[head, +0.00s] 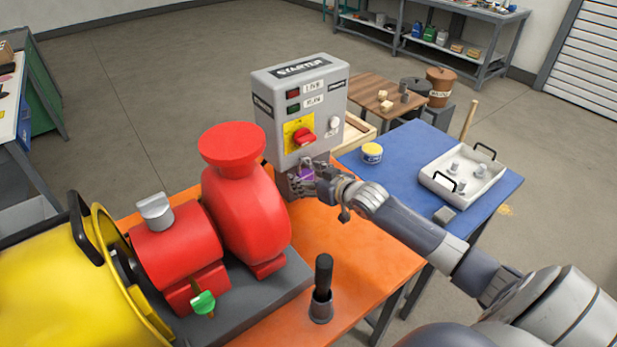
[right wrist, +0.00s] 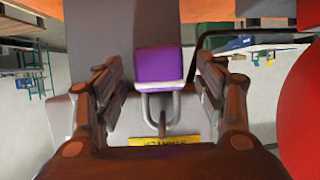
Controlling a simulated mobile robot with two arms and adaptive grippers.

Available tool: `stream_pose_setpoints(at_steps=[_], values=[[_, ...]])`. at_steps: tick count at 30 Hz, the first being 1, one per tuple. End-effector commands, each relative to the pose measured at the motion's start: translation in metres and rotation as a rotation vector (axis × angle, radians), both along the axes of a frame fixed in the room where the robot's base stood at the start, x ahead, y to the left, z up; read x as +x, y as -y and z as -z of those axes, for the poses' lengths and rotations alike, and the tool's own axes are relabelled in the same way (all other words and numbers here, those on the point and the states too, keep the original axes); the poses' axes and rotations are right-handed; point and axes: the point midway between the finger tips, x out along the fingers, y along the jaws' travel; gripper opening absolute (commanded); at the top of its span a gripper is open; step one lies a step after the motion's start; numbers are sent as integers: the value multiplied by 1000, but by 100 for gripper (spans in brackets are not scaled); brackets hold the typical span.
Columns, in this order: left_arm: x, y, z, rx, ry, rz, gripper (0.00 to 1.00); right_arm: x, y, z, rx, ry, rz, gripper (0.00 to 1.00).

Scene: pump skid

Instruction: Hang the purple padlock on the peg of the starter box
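The grey starter box (head: 300,105) stands at the back of the orange table, with a red knob on a yellow plate on its front. The purple padlock (head: 306,174) is low at the box's front, partly hidden by my right gripper (head: 313,182). The right wrist view is upside down and shows the padlock (right wrist: 159,65) between my right fingers, with a gap on each side. Its grey shackle loops around a dark peg (right wrist: 162,124), so the padlock appears to hang there. The right gripper is open around it. My left gripper is not in view.
A black-handled tool in a grey cup (head: 322,290) stands in front. A blue table (head: 400,160) with a white tray (head: 480,187) lies right.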

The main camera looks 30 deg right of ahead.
Motion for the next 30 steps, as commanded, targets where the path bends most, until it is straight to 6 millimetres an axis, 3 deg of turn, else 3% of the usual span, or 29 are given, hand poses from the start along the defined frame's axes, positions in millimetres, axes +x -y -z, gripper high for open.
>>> stream_pose_setpoints(at_steps=[10,30], values=[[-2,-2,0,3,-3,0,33,-11,1,-2,0,-3,0,65],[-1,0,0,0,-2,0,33,-100,8,-40,0,-2,0,65]])
